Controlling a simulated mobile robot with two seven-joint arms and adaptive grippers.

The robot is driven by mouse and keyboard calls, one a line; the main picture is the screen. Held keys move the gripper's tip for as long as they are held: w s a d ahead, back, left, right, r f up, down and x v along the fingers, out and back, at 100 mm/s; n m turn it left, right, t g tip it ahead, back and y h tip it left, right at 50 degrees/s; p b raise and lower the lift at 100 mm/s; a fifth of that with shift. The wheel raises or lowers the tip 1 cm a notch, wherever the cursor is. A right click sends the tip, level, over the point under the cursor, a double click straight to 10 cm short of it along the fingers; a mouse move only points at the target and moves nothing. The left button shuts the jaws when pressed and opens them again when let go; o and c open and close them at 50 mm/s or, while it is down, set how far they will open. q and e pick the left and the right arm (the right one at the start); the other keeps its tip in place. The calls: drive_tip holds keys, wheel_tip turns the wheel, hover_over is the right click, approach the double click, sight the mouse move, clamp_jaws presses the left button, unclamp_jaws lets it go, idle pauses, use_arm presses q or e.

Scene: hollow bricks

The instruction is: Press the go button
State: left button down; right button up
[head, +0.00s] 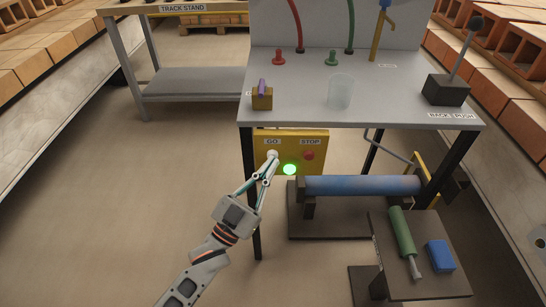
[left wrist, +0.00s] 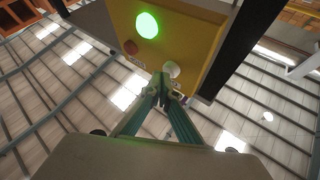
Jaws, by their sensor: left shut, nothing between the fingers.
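The yellow control box (head: 290,147) hangs below the front edge of the workbench, labelled GO and STOP. The pale go button (head: 272,154) is under the GO label; it also shows in the left wrist view (left wrist: 172,69). The red stop button (head: 309,155) sits to its right. A round green lamp (head: 289,169) glows between and below them. My left gripper (head: 269,163) is shut and empty, its fingertips right at the go button and partly covering it. In the left wrist view the fingertips (left wrist: 161,88) overlap the button's edge; I cannot tell whether they touch. My right gripper is out of view.
The workbench (head: 400,108) carries a clear cup (head: 340,91), a small ochre block (head: 262,99) and a lever box (head: 446,89). A blue roller (head: 360,186) lies below right. A low stand (head: 440,285) holds a green-handled tool. Floor at left is clear.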

use_arm(q)
drive_tip(key=s+p, duration=0.1)
drive_tip(key=s, duration=0.5)
drive_tip(key=shift+p, duration=0.35)
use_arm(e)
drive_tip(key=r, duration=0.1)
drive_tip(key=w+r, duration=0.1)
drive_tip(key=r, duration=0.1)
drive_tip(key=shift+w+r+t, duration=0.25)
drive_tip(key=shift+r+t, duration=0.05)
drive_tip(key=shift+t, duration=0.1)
